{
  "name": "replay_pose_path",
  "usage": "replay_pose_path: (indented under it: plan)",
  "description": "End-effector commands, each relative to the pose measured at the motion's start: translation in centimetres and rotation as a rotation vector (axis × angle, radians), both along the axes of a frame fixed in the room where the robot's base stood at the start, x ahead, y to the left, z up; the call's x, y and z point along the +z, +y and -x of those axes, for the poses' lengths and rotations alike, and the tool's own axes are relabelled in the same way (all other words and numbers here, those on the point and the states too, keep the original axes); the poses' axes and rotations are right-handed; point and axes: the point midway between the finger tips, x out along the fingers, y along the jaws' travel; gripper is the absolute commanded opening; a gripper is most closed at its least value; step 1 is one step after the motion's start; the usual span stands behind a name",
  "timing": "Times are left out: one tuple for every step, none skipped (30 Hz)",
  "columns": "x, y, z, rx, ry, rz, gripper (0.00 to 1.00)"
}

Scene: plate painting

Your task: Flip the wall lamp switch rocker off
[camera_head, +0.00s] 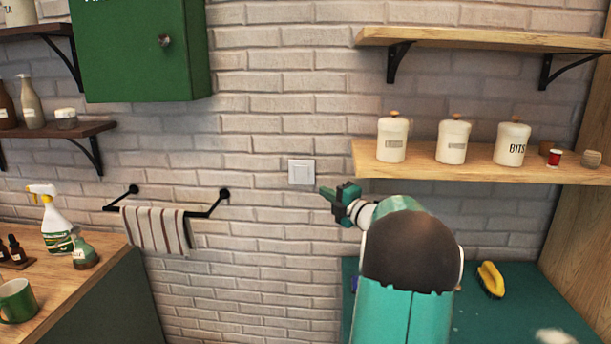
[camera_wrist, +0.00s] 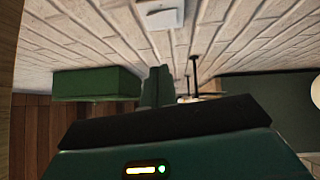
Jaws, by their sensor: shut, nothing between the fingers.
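The lamp switch (camera_head: 301,172) is a small white square plate with a rocker on the brick wall, in the middle of the head view. It also shows at the top edge of the wrist view (camera_wrist: 163,14), partly cut off. I cannot tell which way its rocker is tipped. My gripper (camera_head: 326,192) is shut and empty, just right of and slightly below the switch in the head view. In the wrist view its closed fingers (camera_wrist: 157,84) lie below the switch. A gap shows between fingertips and switch, and no contact is visible.
A wooden shelf (camera_head: 480,168) with white canisters (camera_head: 453,139) juts out right of the switch, above my arm. A towel rail (camera_head: 215,204) with a striped towel (camera_head: 153,228) is at left. A green cabinet (camera_head: 140,50) hangs upper left. The wall around the switch is bare.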

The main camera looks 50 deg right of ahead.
Motion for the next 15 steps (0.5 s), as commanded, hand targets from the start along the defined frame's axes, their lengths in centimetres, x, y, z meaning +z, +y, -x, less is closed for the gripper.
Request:
replay_pose_path:
  plan:
    - [0.0, 0.0, -0.1, 0.0, 0.0, 0.0, 0.0]
    - [0.0, 0.0, -0.2, 0.0, 0.0, -0.001, 0.0]
    - [0.0, 0.0, -0.4, 0.001, 0.0, -0.001, 0.0]
    - [0.0, 0.0, -0.6, 0.001, -0.001, -0.001, 0.0]
    - [0.1, 0.0, -0.9, 0.001, -0.001, -0.001, 0.0]
    - [0.1, -0.1, -1.4, 0.001, -0.001, -0.001, 0.0]
    - [0.1, -0.1, -1.8, 0.001, -0.001, -0.002, 0.0]
    - [0.2, -0.2, -2.2, 0.001, -0.001, -0.001, 0.0]
    - [0.2, -0.3, -2.9, 0.0, -0.001, -0.002, 0.0]
    - [0.2, -0.3, -3.5, 0.001, -0.001, -0.002, 0.0]
    - [0.3, -0.4, -4.1, 0.002, -0.002, -0.002, 0.0]
    - [0.4, -0.4, -4.9, 0.001, -0.001, -0.002, 0.0]
    - [0.4, -0.5, -5.5, 0.001, -0.001, -0.002, 0.0]
    - [0.5, -0.6, -6.1, 0.002, -0.001, -0.002, 0.0]
    - [0.6, -0.7, -6.9, 0.001, -0.001, -0.002, 0.0]
